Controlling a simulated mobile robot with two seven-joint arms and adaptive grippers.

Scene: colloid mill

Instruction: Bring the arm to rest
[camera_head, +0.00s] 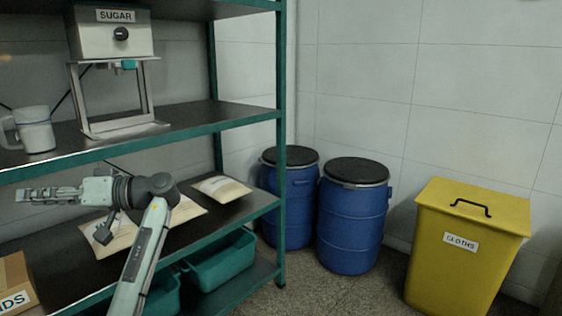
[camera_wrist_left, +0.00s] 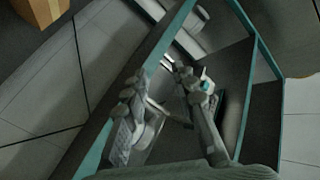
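My left arm comes up from the bottom of the head view. Its gripper (camera_head: 48,194) points left, in front of the shelf rack (camera_head: 250,124) and below the middle shelf's front edge. In the left wrist view the two fingers (camera_wrist_left: 160,82) stand apart, so the gripper is open. A pale rounded shape (camera_wrist_left: 147,132) shows beside the left-hand finger; I cannot tell what it is. In the head view nothing shows held in the gripper. My right gripper is not in view.
A white mug (camera_head: 36,130) and a SUGAR dispenser (camera_head: 112,42) stand on the middle shelf. Pale bags (camera_head: 222,188) lie on the shelf below, above green bins (camera_head: 222,262). Blue drums (camera_head: 352,222) and a yellow CLOTHS bin (camera_head: 470,240) stand right. A cardboard box (camera_head: 16,280) is lower left.

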